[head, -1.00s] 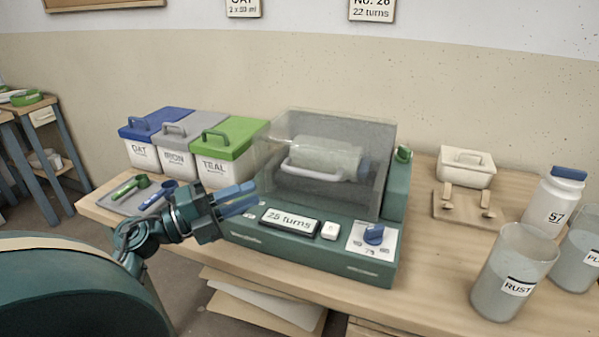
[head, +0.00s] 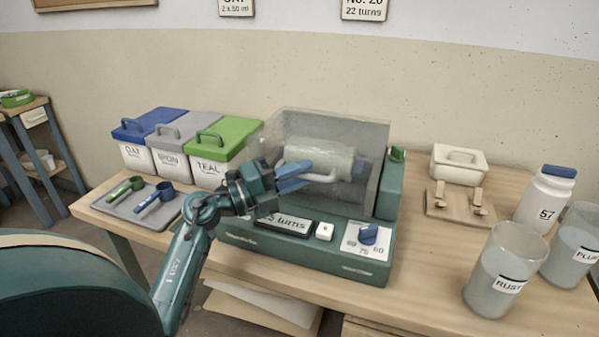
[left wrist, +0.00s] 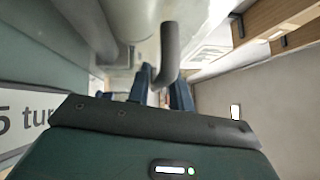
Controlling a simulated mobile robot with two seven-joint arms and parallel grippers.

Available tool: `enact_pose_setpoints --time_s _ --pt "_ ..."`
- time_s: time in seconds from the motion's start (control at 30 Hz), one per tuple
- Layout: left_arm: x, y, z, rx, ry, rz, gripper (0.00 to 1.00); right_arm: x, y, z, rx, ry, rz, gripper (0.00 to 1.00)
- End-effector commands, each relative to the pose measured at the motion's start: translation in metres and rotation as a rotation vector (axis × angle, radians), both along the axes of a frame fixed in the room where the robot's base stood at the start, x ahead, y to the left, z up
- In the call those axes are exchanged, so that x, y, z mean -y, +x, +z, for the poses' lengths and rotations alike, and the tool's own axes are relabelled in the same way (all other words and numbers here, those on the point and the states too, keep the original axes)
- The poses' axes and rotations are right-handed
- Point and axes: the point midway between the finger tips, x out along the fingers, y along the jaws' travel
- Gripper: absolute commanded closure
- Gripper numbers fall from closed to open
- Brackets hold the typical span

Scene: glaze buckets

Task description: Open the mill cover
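The mill (head: 300,245) is a teal machine on the table with a turns display and a blue dial. Its see-through cover (head: 352,125) is down over a pale jar (head: 325,157) lying on its side. In the left wrist view the grey handle (left wrist: 169,50) reaches down in front of the gap between the fingers (left wrist: 160,92); contact cannot be told. My right gripper is out of view.
Blue, grey and green-lidded bins (head: 222,137) stand left of the mill. A tray (head: 122,205) with two scoops lies before them. A white lidded box (head: 459,166), a wooden stand (head: 455,208), a bottle (head: 543,200) and the RUST beaker (head: 497,295) stand to the right.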

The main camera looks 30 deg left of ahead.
Motion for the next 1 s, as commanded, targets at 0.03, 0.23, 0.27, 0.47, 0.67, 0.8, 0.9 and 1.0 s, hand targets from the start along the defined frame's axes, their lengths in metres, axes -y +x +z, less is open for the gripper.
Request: enact_pose_setpoints --time_s 0.03,0.23,0.27,0.47,0.67,0.8,0.9,1.0 --pt "0.0007 0.0016 0.0005 0.001 -0.001 0.001 0.78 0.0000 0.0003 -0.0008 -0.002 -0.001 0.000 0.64" --pt "0.0012 0.0022 0.0002 0.000 0.000 0.001 0.78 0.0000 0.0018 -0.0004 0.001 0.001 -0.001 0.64" --pt "0.0012 0.0021 0.0001 0.000 0.000 0.001 0.78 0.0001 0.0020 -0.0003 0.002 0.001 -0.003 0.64" --pt "0.0012 0.0019 0.0002 0.000 0.000 0.000 0.92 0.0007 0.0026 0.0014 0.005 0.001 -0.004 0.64" --pt "0.0012 0.0017 0.0002 0.000 0.000 0.000 1.00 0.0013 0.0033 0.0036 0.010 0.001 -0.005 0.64" --pt "0.0012 0.0017 0.0002 0.000 0.000 0.000 1.00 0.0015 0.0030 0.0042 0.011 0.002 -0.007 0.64" --pt "0.0012 0.0016 0.0001 0.000 0.000 0.000 1.00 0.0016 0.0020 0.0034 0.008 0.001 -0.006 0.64" --pt "0.0007 0.0017 0.0011 -0.002 0.000 0.000 1.00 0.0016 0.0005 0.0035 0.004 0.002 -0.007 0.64"
